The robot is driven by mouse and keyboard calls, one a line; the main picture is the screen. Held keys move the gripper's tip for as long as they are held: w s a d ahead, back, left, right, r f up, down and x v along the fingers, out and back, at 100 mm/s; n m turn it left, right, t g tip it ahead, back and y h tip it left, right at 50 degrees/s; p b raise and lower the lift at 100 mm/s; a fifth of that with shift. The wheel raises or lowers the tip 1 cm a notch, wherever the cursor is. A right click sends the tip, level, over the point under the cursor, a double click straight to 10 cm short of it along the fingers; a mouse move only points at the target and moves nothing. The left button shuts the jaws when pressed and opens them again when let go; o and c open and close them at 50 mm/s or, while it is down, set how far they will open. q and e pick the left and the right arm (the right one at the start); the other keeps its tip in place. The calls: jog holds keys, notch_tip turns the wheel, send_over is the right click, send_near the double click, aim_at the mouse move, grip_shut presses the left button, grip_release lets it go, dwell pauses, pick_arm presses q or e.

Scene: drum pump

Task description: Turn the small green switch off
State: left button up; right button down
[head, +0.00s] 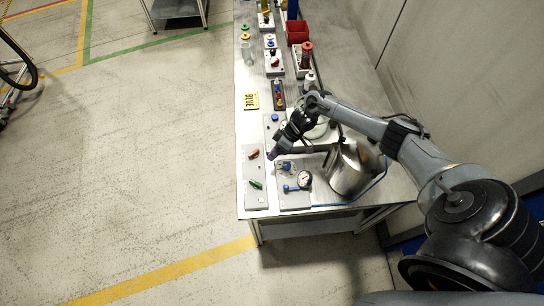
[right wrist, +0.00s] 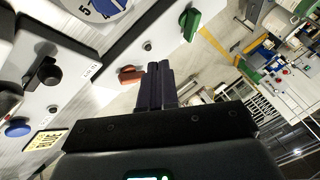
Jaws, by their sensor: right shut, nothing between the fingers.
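The small green switch (head: 256,185) sits on a narrow light panel (head: 257,203) at the table's near left corner. Its handle lies slanted in the head view. It also shows in the right wrist view (right wrist: 189,22), beyond the fingertips and up to the right, clear of them. A red switch (head: 253,154) is on the same panel, farther from the near edge; in the right wrist view it (right wrist: 131,75) appears just left of the fingers. My right gripper (head: 272,155) is shut and empty, near the panel on the red switch's right. My left gripper is not in view.
Open floor (head: 150,170) lies left of the table.

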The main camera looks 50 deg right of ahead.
aim_at(256, 184)
jog(key=b+x, duration=0.5)
jog(key=x, duration=0.3)
jog(key=shift+s+d+f, duration=0.1)
jog(key=shift+d, duration=0.05)
jog(key=a, duration=0.1)
jog(key=a+p, duration=0.1)
jog(key=a, duration=0.1)
jog(key=shift+s+r, duration=0.25)
jog(key=shift+s, duration=0.1)
jog(key=shift+s+a+f, duration=0.1)
jog(key=shift+s+a, duration=0.05)
jog(key=shift+a, duration=0.45)
jog(key=shift+d+p, duration=0.15)
jog(key=shift+p, duration=0.15)
